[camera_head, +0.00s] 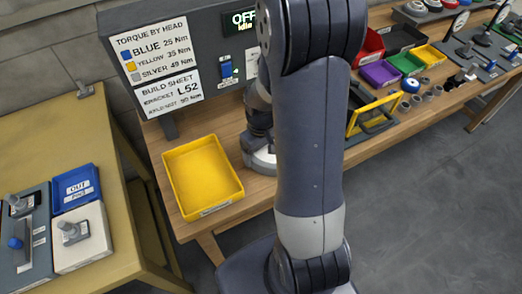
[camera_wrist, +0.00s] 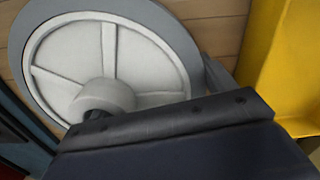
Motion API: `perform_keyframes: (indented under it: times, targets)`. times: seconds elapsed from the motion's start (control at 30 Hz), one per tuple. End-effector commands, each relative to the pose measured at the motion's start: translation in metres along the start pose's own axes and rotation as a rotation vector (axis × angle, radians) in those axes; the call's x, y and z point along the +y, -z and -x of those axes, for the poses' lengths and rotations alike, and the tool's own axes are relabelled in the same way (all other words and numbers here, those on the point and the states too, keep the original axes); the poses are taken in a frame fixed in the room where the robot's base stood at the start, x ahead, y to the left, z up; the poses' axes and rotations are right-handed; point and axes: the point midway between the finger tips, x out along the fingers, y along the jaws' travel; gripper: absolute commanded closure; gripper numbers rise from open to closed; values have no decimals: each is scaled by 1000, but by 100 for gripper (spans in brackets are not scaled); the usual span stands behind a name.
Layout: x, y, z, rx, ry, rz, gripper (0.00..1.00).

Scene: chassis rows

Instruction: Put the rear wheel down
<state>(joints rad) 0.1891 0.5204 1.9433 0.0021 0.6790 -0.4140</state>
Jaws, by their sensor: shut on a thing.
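The rear wheel (camera_wrist: 150,60) has a grey tyre and a pale spoked face with a round hub. It fills the upper left of the wrist view. My gripper (camera_wrist: 96,117) is shut on the wheel at its hub; the dark gripper body covers the lower part of the wheel. Wood planks show behind the wheel, and I cannot tell whether it touches them. In the head view my own arm hides the gripper, and the wheel cannot be made out clearly there.
A yellow tray (camera_head: 203,176) stands empty on the wooden bench, close beside the wheel in the wrist view (camera_wrist: 285,60). A blue OUT tray (camera_head: 76,187) is on the left table. Coloured bins (camera_head: 380,73) and a yellow-edged holder (camera_head: 372,112) stand on the right.

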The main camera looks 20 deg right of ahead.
Motion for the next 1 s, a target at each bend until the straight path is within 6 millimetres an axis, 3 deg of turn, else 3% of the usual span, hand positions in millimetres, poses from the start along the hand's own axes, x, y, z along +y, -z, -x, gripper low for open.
perform_keyframes:
  times: [0.2,0.23,0.47,0.83,1.0]
  targets:
    - [0,1,0,3,-1,0,92]
    - [0,0,-1,0,0,0,19]
    - [0,0,0,0,0,0,0]
    - [1,0,1,1,-1,0,0]
    - [1,1,15,4,-3,0,0]
